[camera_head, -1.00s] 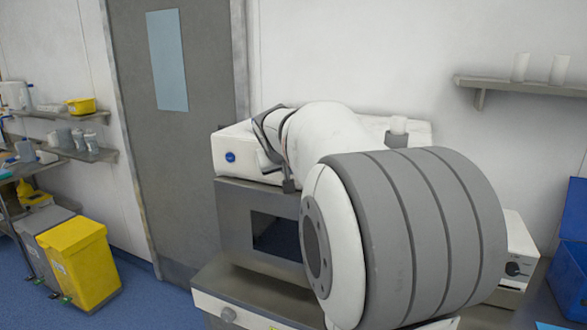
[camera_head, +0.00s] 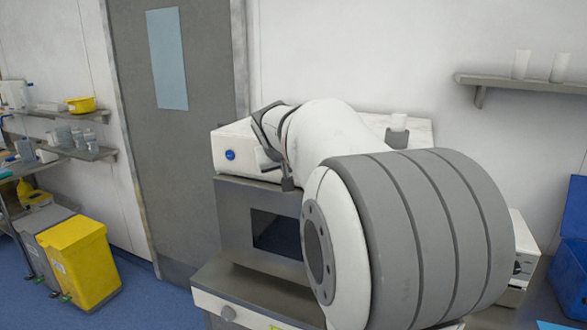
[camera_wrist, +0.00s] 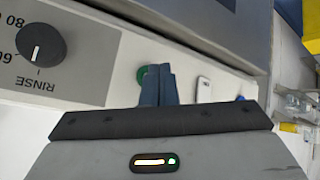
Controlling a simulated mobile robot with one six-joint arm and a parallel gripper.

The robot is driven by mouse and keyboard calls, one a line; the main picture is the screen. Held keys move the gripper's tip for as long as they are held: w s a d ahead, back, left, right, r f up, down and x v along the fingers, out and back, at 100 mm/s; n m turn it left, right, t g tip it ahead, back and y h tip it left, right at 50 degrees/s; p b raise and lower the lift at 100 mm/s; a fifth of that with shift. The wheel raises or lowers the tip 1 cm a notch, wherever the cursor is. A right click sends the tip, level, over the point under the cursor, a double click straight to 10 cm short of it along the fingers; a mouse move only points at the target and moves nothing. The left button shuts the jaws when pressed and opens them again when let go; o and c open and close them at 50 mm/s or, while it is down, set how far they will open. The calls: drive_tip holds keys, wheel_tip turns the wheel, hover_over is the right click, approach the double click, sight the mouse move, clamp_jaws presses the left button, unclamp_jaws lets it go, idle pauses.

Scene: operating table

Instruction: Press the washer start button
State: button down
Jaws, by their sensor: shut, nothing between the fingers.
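The washer (camera_head: 236,215) is a grey and white machine against the wall, with a blue round button (camera_head: 230,155) at the left of its white upper panel. In the wrist view a green round button (camera_wrist: 140,74) sits on the white panel, partly hidden behind my fingers. My gripper (camera_wrist: 158,70) is shut and empty, its fingertips over the panel right beside the green button. I cannot tell whether they touch it. In the head view my arm covers much of the panel, including the green button.
In the wrist view a white switch (camera_wrist: 204,88) is right of my fingers, with the blue button (camera_wrist: 240,98) beyond. A black dial (camera_wrist: 41,45) marked RINSE, upside down, is at left. In the head view a blue bin (camera_head: 570,250) stands at right and a shelf (camera_head: 530,86) hangs above.

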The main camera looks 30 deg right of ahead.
drive_tip(key=shift+s+a, duration=0.15)
drive_tip(key=shift+a, duration=0.1)
drive_tip(key=s+a+b, duration=0.1)
drive_tip(key=a, duration=0.1)
drive_tip(key=s+a+b, duration=0.2)
idle(0.5)
idle(0.6)
